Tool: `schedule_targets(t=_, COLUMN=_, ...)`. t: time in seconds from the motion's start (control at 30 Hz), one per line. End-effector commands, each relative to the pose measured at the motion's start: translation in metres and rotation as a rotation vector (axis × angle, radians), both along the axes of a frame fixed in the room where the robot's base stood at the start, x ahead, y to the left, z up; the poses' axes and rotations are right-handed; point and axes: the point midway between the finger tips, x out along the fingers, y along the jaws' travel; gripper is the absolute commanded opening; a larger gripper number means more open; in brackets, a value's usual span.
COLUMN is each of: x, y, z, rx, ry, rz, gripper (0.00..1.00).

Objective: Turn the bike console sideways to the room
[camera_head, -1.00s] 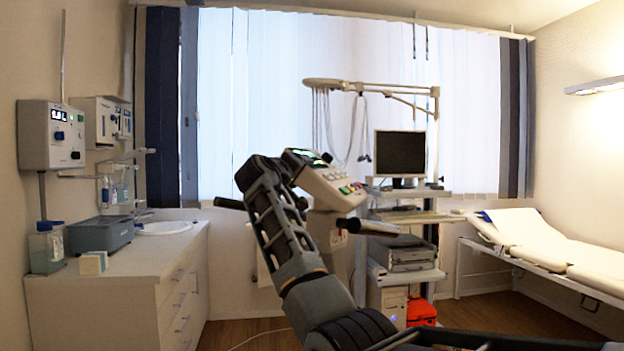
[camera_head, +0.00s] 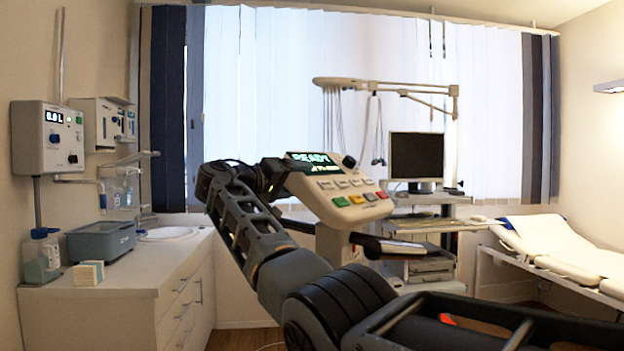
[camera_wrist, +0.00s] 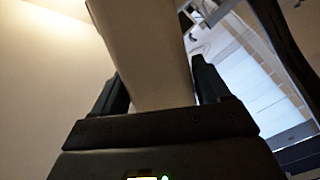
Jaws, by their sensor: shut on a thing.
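The bike console (camera_head: 345,200) is a cream box with a lit screen reading READY, a dark knob and rows of coloured buttons. It sits at the centre of the head view, its face tilted up and turned partly toward the head camera. My gripper (camera_head: 272,178) is at the console's left edge and shut on it. In the wrist view, the dark fingers of my gripper (camera_wrist: 160,80) stand on both sides of a pale part of the console (camera_wrist: 143,45). A dark handlebar grip (camera_head: 392,246) sticks out below the console. My arm hides much of the bike.
A cart with a monitor (camera_head: 416,156) stands behind the console, with a cable arm (camera_head: 385,85) above. A counter (camera_head: 100,305) with a sink is at the left. An examination couch (camera_head: 560,245) is at the right.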

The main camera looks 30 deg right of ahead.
Motion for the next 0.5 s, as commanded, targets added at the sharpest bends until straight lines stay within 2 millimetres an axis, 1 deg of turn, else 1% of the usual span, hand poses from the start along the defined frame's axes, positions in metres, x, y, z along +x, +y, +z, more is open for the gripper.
schedule_targets(t=0.03, x=0.0014, y=0.0067, z=-0.0018, rx=-0.002, ry=0.002, rz=0.007, gripper=0.21)
schedule_targets(t=0.33, x=0.0011, y=0.0065, z=-0.0018, rx=-0.001, ry=0.001, rz=0.004, gripper=0.21)
schedule_targets(t=0.37, x=0.0011, y=0.0065, z=-0.0017, rx=-0.001, ry=0.001, rz=0.004, gripper=0.77)
schedule_targets(t=0.5, x=0.0007, y=0.0050, z=-0.0012, rx=-0.001, ry=0.001, rz=0.003, gripper=0.91)
